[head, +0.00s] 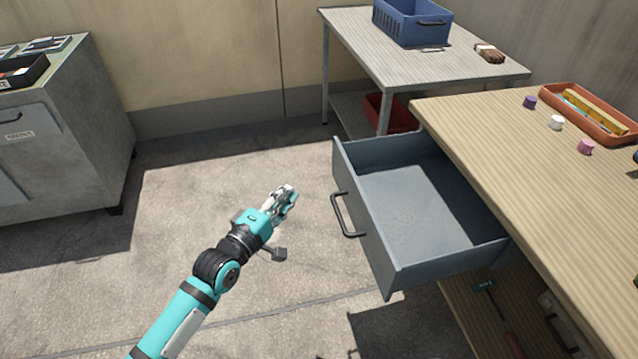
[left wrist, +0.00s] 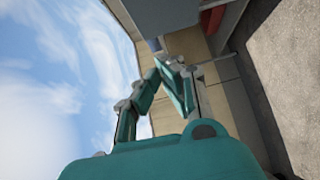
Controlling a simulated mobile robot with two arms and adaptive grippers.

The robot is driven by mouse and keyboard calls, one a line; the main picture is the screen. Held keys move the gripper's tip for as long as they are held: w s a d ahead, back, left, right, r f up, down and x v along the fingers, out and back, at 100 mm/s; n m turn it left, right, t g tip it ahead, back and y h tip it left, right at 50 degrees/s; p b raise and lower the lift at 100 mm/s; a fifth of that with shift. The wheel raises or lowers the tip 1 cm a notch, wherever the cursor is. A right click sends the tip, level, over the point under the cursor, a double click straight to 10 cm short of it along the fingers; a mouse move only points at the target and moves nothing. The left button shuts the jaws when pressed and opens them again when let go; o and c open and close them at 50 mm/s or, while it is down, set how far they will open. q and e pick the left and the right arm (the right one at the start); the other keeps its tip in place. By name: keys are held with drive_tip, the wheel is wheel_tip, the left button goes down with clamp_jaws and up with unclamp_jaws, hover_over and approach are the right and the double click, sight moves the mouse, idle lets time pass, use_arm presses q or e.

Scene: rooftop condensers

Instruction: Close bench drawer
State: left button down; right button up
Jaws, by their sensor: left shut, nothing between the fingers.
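The bench drawer (head: 390,225) is a grey-blue open box pulled well out of the wooden-topped bench (head: 500,150) on the right of the head view. It looks empty. Its black bar handle (head: 340,216) is on the front panel, facing left. My left gripper (head: 285,200) is shut and empty, to the left of the handle and apart from it. In the left wrist view the gripper's fingers (left wrist: 165,85) show close together, with sky and walls behind. My right gripper is in neither view.
An orange tray (head: 590,112) and several small caps (head: 556,122) are on the bench top. A table with a blue crate (head: 412,22) stands behind, a red bin (head: 388,112) below. A grey cabinet (head: 70,130) stands at left. The floor between is clear.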

use_arm(q)
drive_tip(key=b, duration=0.2)
approach(336, 152)
drive_tip(key=w+a, duration=0.2)
drive_tip(key=w, duration=0.1)
drive_tip(key=shift+w+d+f, duration=0.1)
drive_tip(key=shift+w+d, duration=0.1)
drive_tip(key=shift+d, duration=0.5)
drive_tip(key=shift+w+d+r, duration=0.1)
drive_tip(key=shift+w+d, duration=0.15)
drive_tip(key=shift+d, duration=0.45)
drive_tip(key=shift+w+d+f, duration=0.1)
drive_tip(key=shift+w+d, duration=0.1)
drive_tip(key=shift+d, duration=0.5)
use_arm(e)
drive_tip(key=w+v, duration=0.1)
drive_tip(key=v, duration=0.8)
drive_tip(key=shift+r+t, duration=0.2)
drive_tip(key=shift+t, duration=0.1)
use_arm(q)
drive_tip(key=shift+d, duration=0.1)
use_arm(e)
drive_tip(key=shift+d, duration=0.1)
